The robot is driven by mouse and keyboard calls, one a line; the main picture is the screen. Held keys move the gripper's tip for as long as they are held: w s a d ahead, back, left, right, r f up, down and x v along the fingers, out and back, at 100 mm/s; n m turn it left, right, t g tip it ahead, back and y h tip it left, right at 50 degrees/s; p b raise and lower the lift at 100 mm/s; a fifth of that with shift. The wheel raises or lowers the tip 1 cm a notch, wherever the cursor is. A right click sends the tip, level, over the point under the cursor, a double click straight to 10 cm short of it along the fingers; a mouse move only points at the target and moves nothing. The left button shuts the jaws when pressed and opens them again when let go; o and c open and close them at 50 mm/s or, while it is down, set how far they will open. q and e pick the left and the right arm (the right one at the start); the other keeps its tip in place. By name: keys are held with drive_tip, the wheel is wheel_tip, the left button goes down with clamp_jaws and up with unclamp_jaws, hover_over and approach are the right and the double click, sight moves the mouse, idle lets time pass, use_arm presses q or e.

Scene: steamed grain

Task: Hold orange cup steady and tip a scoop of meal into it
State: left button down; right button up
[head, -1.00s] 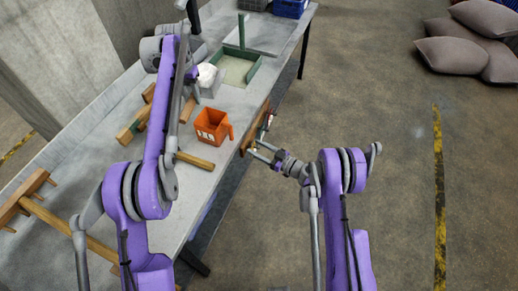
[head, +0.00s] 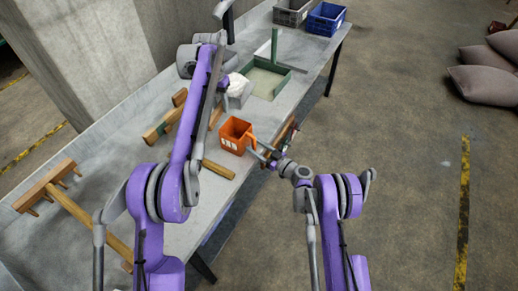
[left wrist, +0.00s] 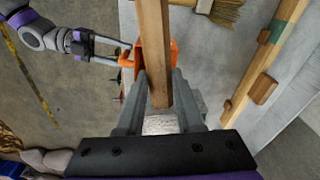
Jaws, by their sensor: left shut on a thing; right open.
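The orange cup (head: 235,136) stands upright on the grey table, with its handle toward the right. My right gripper (head: 262,154) is open at the handle side of the cup. In the left wrist view its fingers (left wrist: 117,51) lie on either side of the cup handle, and I cannot tell if they touch. My left gripper (left wrist: 160,78) is shut on a wooden handle (left wrist: 152,35), which hides part of the cup (left wrist: 139,55). A silvery surface (left wrist: 160,123) shows beyond the handle. In the head view, a white heap (head: 238,83) shows beside my left wrist, above a grey container (head: 240,97).
A wooden rod (head: 219,169) lies near the cup. A wooden rake (head: 48,187) lies at the left. A green-edged tray (head: 291,74) and crates (head: 326,18) stand toward the far end. A brush (left wrist: 225,12) lies near the cup.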

clamp_jaws()
idle(0.9)
use_arm(q)
drive_tip(key=s+a+f+m, duration=0.2)
drive_tip(key=s+a+m, duration=0.1)
drive_tip(key=s+a, duration=0.7)
drive_tip(key=w+d+r+m+t+y, duration=0.1)
drive_tip(key=w+d+r+m+y, duration=0.5)
drive_tip(key=d+r+y, duration=0.5)
drive_tip(key=w+y, duration=0.2)
drive_tip(key=y, duration=0.1)
idle(0.5)
